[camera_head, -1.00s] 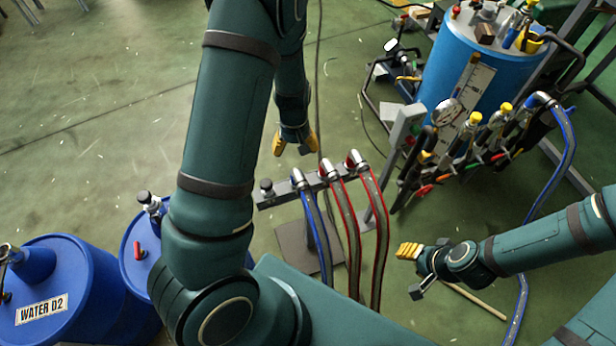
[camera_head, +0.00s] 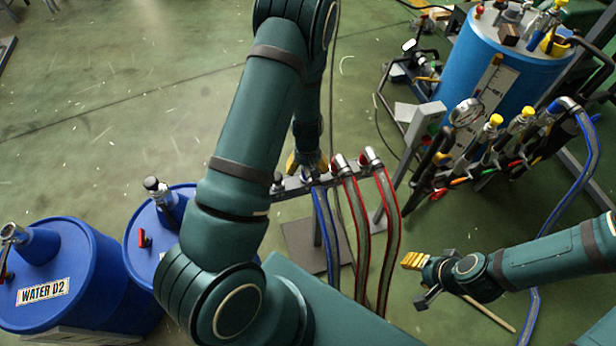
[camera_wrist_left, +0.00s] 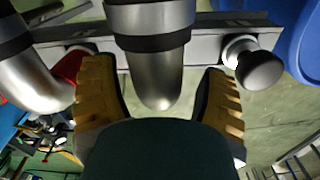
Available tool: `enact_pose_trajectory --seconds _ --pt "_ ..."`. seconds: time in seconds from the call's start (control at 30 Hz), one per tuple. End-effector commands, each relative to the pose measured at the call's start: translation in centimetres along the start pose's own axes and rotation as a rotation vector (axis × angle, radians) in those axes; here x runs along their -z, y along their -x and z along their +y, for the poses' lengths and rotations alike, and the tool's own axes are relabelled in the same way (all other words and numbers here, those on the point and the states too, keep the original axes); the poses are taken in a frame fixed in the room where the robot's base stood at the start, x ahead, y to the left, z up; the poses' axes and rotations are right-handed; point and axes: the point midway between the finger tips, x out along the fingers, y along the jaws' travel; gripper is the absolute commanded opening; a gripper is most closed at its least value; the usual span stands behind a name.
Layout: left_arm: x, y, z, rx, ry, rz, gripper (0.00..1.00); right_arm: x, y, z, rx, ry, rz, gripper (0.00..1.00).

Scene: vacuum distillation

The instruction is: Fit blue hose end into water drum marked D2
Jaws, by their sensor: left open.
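The blue hose (camera_head: 325,225) hangs from the left of the hose rack, its metal elbow end at the top. My left gripper (camera_head: 306,165) is at that end, partly hidden by my arm. In the left wrist view the metal hose end (camera_wrist_left: 152,75) stands between the two yellow-padded fingers of my open left gripper (camera_wrist_left: 160,105), with gaps on both sides. The blue drum labelled WATER D2 (camera_head: 75,262) stands at the lower left, with a metal fitting on its neck. My right gripper (camera_head: 420,280) is open and empty over the floor at the lower right.
Two red hoses (camera_head: 386,225) hang right beside the blue one on the rack (camera_head: 292,187). A black knob (camera_wrist_left: 260,70) sits close by on the rack. Another blue drum (camera_head: 150,235) stands beside D2. A blue vessel (camera_head: 480,75) with valves and a hose stands at the upper right.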

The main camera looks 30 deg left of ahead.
Motion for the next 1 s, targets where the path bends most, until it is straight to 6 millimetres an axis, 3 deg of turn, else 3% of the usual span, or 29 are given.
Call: enact_pose_trajectory --seconds 0.23,0.4,0.43,0.47,0.77,1.0 --pt "0.1 -0.2 0.0 -0.001 0.0 0.002 0.74 0.0 0.0 0.0 0.0 0.0 -0.001 0.47" --pt "0.1 -0.2 0.0 -0.001 0.0 0.002 0.15 0.0 0.0 0.0 0.0 0.0 -0.001 0.47" --pt "0.1 -0.2 0.0 -0.001 0.0 0.002 0.04 0.0 0.0 0.0 0.0 0.0 -0.001 0.47" --pt "0.1 -0.2 0.0 -0.001 0.0 0.002 0.0 0.0 0.0 0.0 0.0 0.0 -0.001 0.47" --pt "0.1 0.1 0.1 -0.001 0.0 0.002 0.0 0.0 0.1 0.0 0.0 0.0 -0.001 0.47" --pt "0.1 3.5 0.1 -0.003 0.0 0.005 0.0 0.3 0.9 -0.3 -0.001 -0.002 0.006 0.47"
